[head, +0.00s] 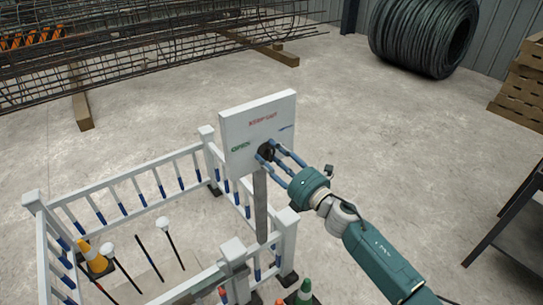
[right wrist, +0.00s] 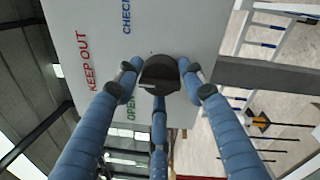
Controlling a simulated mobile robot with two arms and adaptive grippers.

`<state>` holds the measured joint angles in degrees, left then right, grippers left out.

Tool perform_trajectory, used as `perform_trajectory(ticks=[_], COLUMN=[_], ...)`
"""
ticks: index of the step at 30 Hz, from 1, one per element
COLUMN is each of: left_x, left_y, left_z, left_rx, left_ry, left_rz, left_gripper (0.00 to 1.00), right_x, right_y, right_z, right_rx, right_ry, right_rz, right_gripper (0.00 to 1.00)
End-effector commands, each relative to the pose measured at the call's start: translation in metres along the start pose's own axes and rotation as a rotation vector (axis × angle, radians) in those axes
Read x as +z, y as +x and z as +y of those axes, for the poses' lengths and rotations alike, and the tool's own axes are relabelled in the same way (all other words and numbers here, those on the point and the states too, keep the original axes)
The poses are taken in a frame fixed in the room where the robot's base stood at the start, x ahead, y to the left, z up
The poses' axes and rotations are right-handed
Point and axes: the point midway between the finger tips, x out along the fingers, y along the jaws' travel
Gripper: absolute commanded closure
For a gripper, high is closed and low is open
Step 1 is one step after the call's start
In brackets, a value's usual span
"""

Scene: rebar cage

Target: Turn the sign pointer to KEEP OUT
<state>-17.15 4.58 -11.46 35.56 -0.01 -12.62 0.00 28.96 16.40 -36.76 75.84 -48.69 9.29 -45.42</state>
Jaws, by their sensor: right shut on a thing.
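The white sign board (head: 240,115) stands on a post at the corner of a white fence. It bears a red KEEP OUT label (head: 263,119) at the top, a green OPEN label (head: 240,148) at the left and a blue label at the right. In the right wrist view, KEEP OUT (right wrist: 88,62) is at the left, the blue CHECK label (right wrist: 127,15) at the top. My right gripper (head: 270,150) has its blue fingers closed around the black pointer knob (right wrist: 158,74) on the board's face. Which way the pointer aims is unclear. My left gripper is out of view.
A dark table (head: 515,215) is at right. Rebar cages and a wire coil (head: 424,35) lie behind. Floor between is open.

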Motion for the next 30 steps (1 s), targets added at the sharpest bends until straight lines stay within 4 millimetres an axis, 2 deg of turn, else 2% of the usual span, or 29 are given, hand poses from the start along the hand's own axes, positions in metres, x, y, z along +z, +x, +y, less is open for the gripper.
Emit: perform_trajectory(ticks=[1, 6, 7, 9, 20, 23, 30], left_x=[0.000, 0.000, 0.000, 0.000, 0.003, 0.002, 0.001], left_y=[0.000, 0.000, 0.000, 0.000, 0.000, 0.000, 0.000], left_z=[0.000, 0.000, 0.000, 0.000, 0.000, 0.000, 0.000], left_rx=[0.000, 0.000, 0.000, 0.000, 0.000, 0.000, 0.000], left_ry=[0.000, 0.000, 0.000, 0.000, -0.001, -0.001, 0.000], left_rz=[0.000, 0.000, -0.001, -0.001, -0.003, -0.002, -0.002], left_gripper=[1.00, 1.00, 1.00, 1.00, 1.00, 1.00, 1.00], right_x=[0.011, 0.011, 0.011, 0.010, 0.004, 0.004, 0.004], right_y=[0.001, 0.001, 0.001, 0.001, -0.005, -0.018, -0.070], right_z=[0.003, 0.003, 0.003, 0.003, 0.000, -0.001, -0.002], right_rx=[0.002, 0.002, 0.002, 0.001, 0.000, -0.002, -0.003], right_ry=[-0.003, -0.003, -0.003, -0.003, -0.002, -0.002, -0.001], right_rz=[-0.017, -0.017, -0.017, -0.016, -0.007, -0.007, -0.007], right_gripper=[0.86, 0.86, 0.54, 0.42, 0.42, 0.42, 0.42])
